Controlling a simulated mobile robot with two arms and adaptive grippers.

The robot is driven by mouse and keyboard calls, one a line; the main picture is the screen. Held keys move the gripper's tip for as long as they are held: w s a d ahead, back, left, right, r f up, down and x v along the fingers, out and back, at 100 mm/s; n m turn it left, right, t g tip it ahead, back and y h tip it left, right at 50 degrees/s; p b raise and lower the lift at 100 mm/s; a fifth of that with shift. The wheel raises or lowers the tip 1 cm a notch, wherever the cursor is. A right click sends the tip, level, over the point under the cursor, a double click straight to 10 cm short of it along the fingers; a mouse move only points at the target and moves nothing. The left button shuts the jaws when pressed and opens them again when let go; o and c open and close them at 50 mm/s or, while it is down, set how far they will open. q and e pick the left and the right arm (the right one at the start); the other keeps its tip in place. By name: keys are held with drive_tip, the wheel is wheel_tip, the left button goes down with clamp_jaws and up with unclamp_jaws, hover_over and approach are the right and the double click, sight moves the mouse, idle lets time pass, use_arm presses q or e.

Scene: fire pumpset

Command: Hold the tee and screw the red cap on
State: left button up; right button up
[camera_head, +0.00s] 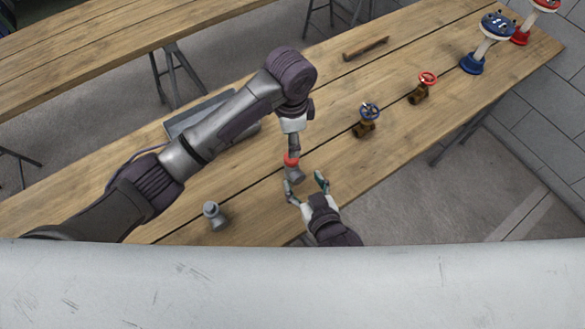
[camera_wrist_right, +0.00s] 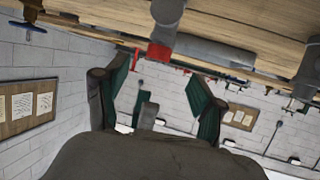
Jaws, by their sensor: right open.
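A red piece (camera_head: 291,160), apparently the red cap, meets a grey fitting (camera_head: 294,174) over the front of the bench. In the right wrist view the red piece (camera_wrist_right: 160,51) is against the grey fitting (camera_wrist_right: 168,12). My left gripper (camera_head: 293,150) points down at the red piece from above; its fingers are too small to tell whether they are shut. My right gripper (camera_head: 306,185) is open and empty, just in front of the grey fitting. Its fingers show spread in the wrist view (camera_wrist_right: 152,90). Which fitting is the tee is unclear.
Another grey fitting (camera_head: 214,215) is on the wooden bench (camera_head: 330,90) at the left. A grey tray (camera_head: 185,122) lies partly behind my left arm. A blue-wheeled valve (camera_head: 367,120), a red-wheeled valve (camera_head: 422,88) and a hammer (camera_head: 366,48) are farther right.

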sight(294, 165)
drive_tip(key=x, duration=1)
drive_tip(key=shift+w, duration=0.1)
drive_tip(key=shift+c, duration=0.4)
clamp_jaws()
